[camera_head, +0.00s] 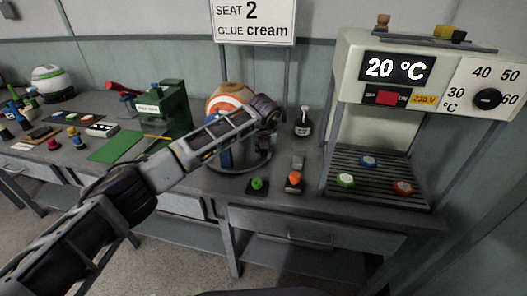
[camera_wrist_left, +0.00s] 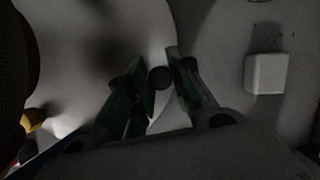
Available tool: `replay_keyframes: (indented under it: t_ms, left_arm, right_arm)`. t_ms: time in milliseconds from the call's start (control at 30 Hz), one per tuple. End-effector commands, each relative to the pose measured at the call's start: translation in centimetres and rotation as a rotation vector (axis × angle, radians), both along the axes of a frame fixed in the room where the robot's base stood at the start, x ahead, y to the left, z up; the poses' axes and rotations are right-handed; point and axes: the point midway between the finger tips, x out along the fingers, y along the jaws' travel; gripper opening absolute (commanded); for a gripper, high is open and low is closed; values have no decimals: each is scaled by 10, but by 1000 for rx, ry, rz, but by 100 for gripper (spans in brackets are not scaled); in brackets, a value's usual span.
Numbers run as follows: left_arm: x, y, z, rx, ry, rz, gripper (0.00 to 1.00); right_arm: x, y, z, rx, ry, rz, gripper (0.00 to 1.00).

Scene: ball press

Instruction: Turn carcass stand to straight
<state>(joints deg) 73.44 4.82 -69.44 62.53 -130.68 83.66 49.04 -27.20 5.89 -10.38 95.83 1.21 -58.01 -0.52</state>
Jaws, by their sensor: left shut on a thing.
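The gripper is shut on this knob, over a pale round surface. The wrist picture is dark, and the stand's exact angle cannot be told. My right gripper is in neither view.
A green press (camera_head: 165,108) stands left of the stand. Green (camera_head: 258,184) and orange (camera_head: 294,180) pieces are in front.

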Motion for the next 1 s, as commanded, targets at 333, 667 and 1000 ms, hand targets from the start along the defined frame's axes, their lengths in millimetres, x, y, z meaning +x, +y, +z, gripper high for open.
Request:
replay_keyframes:
  t_ms: [333, 667, 1000]
  left_arm:
    - [0, 0, 0, 0, 0, 0, 30]
    - [0, 0, 0, 0, 1, -1, 44]
    - [-3, 1, 9, -1, -1, 0, 44]
  right_arm:
    - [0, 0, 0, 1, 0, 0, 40]
    - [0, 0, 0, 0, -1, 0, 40]
    - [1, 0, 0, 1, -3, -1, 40]
